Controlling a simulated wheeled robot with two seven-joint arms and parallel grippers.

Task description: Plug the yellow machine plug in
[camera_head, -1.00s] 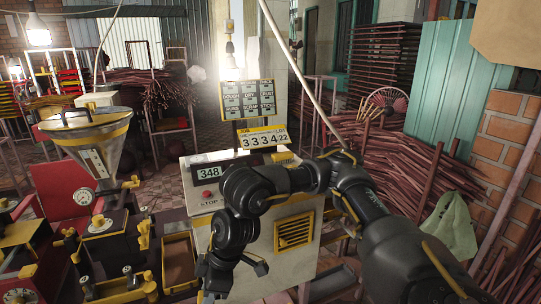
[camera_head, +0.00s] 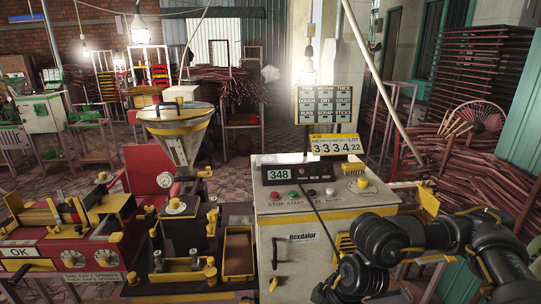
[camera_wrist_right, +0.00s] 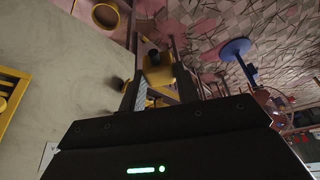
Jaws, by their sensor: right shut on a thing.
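In the right wrist view my right gripper (camera_wrist_right: 155,90) is shut on a small yellow piece with a dark end, which looks like the yellow plug (camera_wrist_right: 158,72). It is held beside a pale cabinet side, and I cannot tell whether it touches anything. In the head view my right arm comes in from the right, and its gripper is hidden or below the frame. The pale cabinet (camera_head: 290,250) with yellow trim stands in front of me, with a thin dark line across its front. A socket cannot be made out. My left gripper is not in view.
A blue round-topped stand (camera_wrist_right: 236,47) is on the tiled floor. Left of the cabinet are a metal hopper (camera_head: 180,128) and a red machine (camera_head: 55,262). Stick bundles (camera_head: 470,175) fill the right.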

